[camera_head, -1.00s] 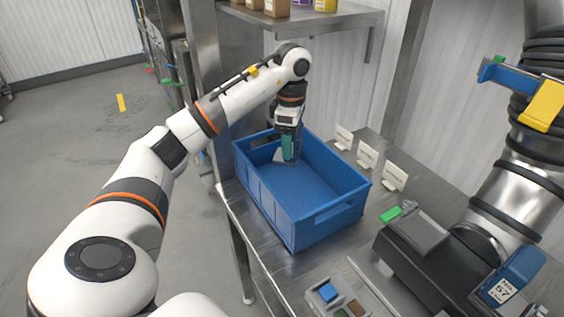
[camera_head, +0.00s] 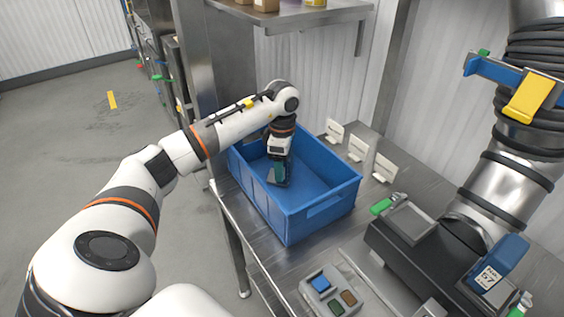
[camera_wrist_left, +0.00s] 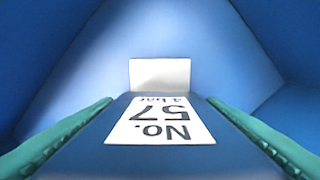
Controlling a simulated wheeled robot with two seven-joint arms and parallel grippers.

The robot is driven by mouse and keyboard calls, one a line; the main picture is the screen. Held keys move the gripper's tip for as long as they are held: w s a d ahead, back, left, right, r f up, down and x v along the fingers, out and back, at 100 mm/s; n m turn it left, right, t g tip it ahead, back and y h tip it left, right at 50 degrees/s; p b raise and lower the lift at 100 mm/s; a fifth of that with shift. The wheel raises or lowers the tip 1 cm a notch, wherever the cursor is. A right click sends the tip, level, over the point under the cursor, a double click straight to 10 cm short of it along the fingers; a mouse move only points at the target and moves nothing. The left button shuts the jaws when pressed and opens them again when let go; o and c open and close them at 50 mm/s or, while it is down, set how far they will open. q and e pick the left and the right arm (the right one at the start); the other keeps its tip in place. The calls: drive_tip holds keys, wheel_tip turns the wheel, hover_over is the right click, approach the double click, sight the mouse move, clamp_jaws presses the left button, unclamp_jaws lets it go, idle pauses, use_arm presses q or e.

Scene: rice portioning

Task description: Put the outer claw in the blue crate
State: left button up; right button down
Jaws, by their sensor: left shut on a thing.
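The blue crate (camera_head: 325,207) stands open on the metal table. My left gripper (camera_head: 279,172) points down inside it, near its far left part. In the left wrist view its green fingers (camera_wrist_left: 160,135) are shut on a dark blue claw (camera_wrist_left: 105,150) with a white label reading "No. 57, 4 bar". A pale plate (camera_wrist_left: 160,75) shows just beyond the label, and blue crate walls surround it. In the head view the held claw is small and partly hidden by the gripper; I cannot tell whether it touches the crate floor. My right gripper is not in view.
A machine (camera_head: 400,262) with a ribbed metal column (camera_head: 490,190) stands at the right, bearing another labelled blue part (camera_head: 497,262). White cards (camera_head: 358,149) stand behind the crate. A button box (camera_head: 335,292) lies at the front. A shelf (camera_head: 300,17) hangs above.

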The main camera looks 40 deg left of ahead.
use_arm(q)
drive_tip(key=o, duration=1.4)
wheel_tip(320, 180, up, 12)
drive_tip(key=shift+r+b, duration=0.1)
drive_tip(key=shift+b, duration=0.2)
